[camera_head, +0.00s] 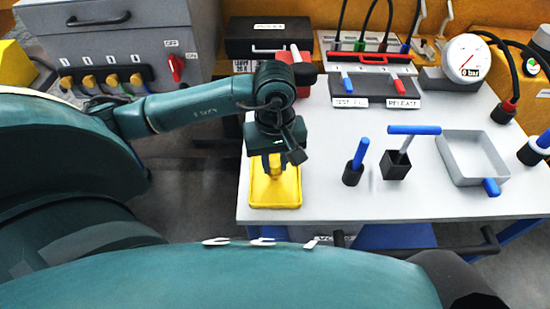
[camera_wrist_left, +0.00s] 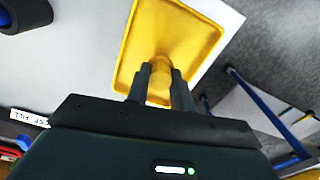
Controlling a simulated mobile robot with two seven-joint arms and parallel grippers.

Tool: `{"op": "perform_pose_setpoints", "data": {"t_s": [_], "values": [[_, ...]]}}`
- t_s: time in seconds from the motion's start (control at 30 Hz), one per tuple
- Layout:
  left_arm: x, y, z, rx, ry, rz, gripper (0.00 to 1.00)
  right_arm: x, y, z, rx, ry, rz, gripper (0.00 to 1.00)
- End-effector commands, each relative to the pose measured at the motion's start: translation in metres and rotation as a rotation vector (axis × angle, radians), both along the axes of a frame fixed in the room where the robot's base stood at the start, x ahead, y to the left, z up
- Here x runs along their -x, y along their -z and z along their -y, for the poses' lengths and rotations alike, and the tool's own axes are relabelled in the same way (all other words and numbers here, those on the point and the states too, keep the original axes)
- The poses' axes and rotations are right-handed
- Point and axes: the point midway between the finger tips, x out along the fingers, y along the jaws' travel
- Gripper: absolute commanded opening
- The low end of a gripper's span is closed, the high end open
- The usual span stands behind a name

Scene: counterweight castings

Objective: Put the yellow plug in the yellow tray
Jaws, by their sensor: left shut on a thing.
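The yellow tray (camera_head: 275,197) lies flat near the left front corner of the white table. It also shows in the left wrist view (camera_wrist_left: 197,36). The yellow plug (camera_head: 272,165) is upright between the fingers of my left gripper (camera_head: 271,164), over the tray. In the left wrist view, both fingertips (camera_wrist_left: 160,78) press on the yellow plug (camera_wrist_left: 161,65) from either side, with the tray around and behind it. I cannot tell whether the plug's foot touches the tray floor. My right gripper is in neither view.
Right of the tray stand a black holder with a blue handle (camera_head: 356,162), a black block with a blue T-handle (camera_head: 396,165) and a grey open frame (camera_head: 475,155). A pressure gauge (camera_head: 465,60) and a labelled lever panel (camera_head: 372,88) stand behind. The table's front edge is close to the tray.

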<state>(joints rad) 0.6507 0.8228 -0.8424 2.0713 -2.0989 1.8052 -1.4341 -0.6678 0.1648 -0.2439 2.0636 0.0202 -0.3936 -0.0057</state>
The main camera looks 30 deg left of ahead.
Motion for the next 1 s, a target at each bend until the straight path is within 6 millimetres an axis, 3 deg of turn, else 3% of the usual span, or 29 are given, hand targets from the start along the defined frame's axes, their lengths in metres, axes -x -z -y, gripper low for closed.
{"op": "perform_pose_setpoints", "data": {"t_s": [0.27,0.3,0.53,0.83,1.0], "values": [[0.0,0.005,0.0,0.001,0.001,0.001,0.02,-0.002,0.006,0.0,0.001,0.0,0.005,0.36],[0.0,0.002,0.0,0.001,0.001,0.001,0.26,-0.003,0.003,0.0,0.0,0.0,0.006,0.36],[0.0,0.002,0.0,0.001,0.0,-0.001,0.45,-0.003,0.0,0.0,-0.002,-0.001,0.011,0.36],[0.0,-0.001,0.0,0.001,0.0,0.0,0.45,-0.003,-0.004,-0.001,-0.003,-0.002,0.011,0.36],[-0.002,-0.021,0.0,0.002,0.002,0.007,0.45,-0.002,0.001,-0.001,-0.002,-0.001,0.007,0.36]]}}
